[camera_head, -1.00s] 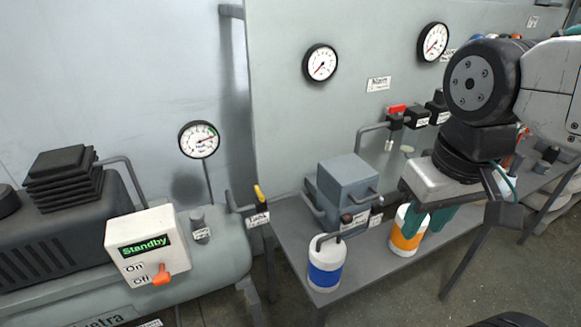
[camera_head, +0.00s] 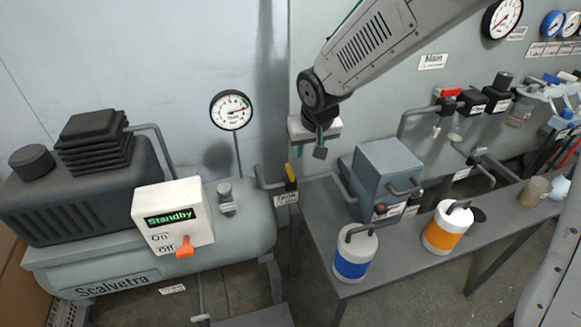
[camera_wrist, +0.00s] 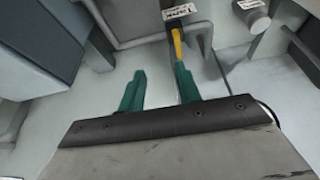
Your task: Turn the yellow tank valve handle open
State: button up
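The yellow tank valve handle (camera_head: 289,172) stands on a dark pipe fitting above the "Tank" label (camera_head: 286,198), just right of the compressor. My gripper (camera_head: 319,140) is above and slightly right of it in the head view, its fingers mostly hidden there. In the wrist view, my gripper (camera_wrist: 160,70) shows two green fingers spread apart with nothing between them. The yellow handle (camera_wrist: 177,45) lies just beyond the right fingertip, close to it; I cannot tell whether they touch.
The compressor's Standby box (camera_head: 174,219) with an orange switch is at the left. A grey box (camera_head: 386,172), a blue-banded bottle (camera_head: 355,252) and an orange-banded bottle (camera_head: 447,228) stand on the bench (camera_head: 345,287). A gauge (camera_head: 231,110) rises behind the compressor.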

aim_at(290, 169)
jog(key=w+a+f, duration=0.1)
jog(key=f, duration=0.2)
jog(key=w+a+f, duration=0.2)
jog(key=f, duration=0.2)
jog(key=w+a+f, duration=0.1)
jog(key=f, duration=0.2)
jog(key=shift+w+a+f, duration=0.15)
jog(key=shift+a, duration=0.05)
grip_shut()
